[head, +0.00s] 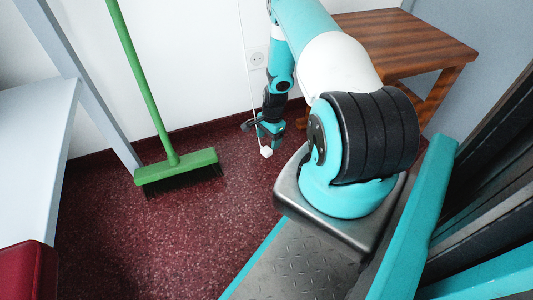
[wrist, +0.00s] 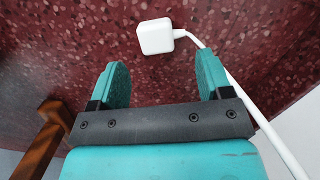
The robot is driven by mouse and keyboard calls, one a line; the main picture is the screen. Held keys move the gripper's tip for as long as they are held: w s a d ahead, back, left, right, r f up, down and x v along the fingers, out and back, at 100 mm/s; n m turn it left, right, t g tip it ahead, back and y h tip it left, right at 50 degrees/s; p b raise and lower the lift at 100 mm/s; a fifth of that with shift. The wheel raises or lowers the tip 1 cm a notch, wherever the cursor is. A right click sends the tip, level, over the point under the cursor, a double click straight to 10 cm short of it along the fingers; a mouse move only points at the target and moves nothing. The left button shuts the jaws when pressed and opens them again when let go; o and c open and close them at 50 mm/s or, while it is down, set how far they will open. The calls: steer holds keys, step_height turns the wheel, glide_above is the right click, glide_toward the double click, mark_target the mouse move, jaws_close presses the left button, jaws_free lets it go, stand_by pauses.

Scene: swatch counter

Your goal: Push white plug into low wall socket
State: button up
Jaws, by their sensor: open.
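The white plug (wrist: 156,36) is a small rounded block with a white cable running off its right side in the wrist view. In the head view the plug (head: 266,152) shows just below my gripper, in front of the red floor. My gripper (wrist: 160,80) is open, and the plug is beyond its fingertips, not between them. In the head view my gripper (head: 270,135) points down, low near the wall. The wall socket (head: 257,58) is a white plate on the white wall, left of my arm. I cannot tell whether the plug touches the floor.
A green broom (head: 177,172) stands on the floor at the left. A wooden table (head: 400,38) stands right of my arm; a wooden leg shows in the wrist view (wrist: 42,140). A pale table (head: 35,150) is at the far left. Speckled red floor (head: 190,245) is clear in front.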

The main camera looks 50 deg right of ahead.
mark_target(267, 149)
steer(key=f+b, duration=0.2)
steer(key=a+f+b, duration=0.1)
steer(key=f+b, duration=0.2)
steer(key=shift+a+f, duration=0.15)
steer(key=c, duration=1)
